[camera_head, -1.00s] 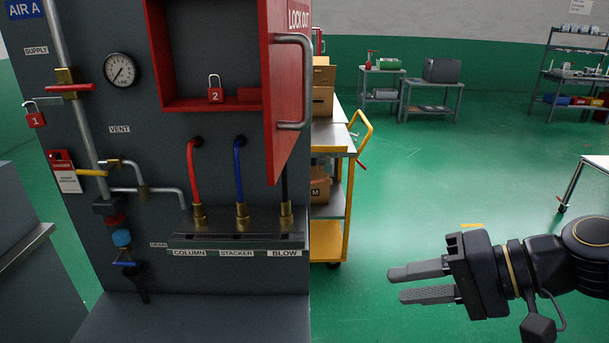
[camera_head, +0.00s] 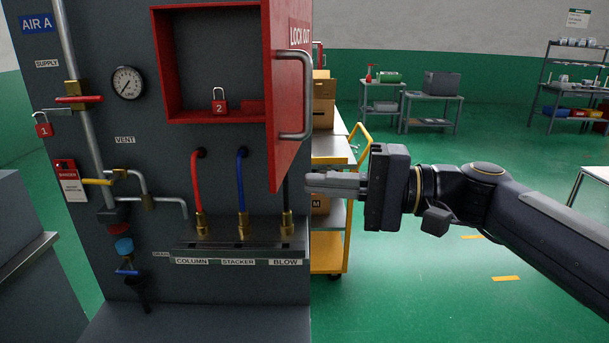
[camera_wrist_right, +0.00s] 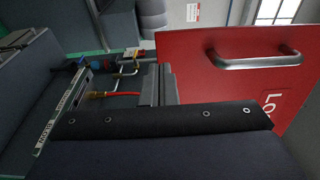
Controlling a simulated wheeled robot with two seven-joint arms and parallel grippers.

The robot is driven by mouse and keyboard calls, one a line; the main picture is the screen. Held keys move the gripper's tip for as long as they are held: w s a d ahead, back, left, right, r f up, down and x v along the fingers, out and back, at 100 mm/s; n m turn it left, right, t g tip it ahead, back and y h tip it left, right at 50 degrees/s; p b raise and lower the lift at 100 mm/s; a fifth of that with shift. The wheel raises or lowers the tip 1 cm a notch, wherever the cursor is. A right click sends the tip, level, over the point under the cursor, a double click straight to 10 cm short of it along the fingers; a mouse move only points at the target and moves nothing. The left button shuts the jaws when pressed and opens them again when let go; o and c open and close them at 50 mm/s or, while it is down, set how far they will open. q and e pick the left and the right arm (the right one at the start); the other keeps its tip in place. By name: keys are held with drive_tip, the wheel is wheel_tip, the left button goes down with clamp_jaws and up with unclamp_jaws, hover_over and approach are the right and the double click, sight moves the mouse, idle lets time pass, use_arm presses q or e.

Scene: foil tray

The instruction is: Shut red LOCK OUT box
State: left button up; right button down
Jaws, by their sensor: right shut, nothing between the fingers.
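The red LOCK OUT box (camera_head: 165,70) is mounted on the dark panel and stands open. Its red door (camera_head: 287,150) is swung out at the box's right side, with a metal handle (camera_head: 308,85) on its outer face. Padlock 2 (camera_head: 219,106) is inside the box. My right gripper (camera_head: 308,184) is shut and empty, just right of the door's lower part and below the handle. In the right wrist view, the door (camera_wrist_right: 190,75) and its handle (camera_wrist_right: 255,60) lie beyond the fingers, to the right. Whether the fingertips touch the door is unclear. My left gripper is not in view.
Red hose (camera_head: 195,180) and blue hose (camera_head: 240,180) run below the box to a manifold (camera_head: 240,235). A yellow-framed cart (camera_head: 330,255) with cartons stands behind my right gripper. The green floor (camera_head: 420,290) at right is open.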

sight(282, 181)
drive_tip(key=shift+w+a, duration=0.15)
drive_tip(key=shift+a, duration=0.6)
drive_tip(key=shift+w+a, duration=0.1)
drive_tip(key=shift+a, duration=0.65)
drive_tip(key=shift+a, duration=0.1)
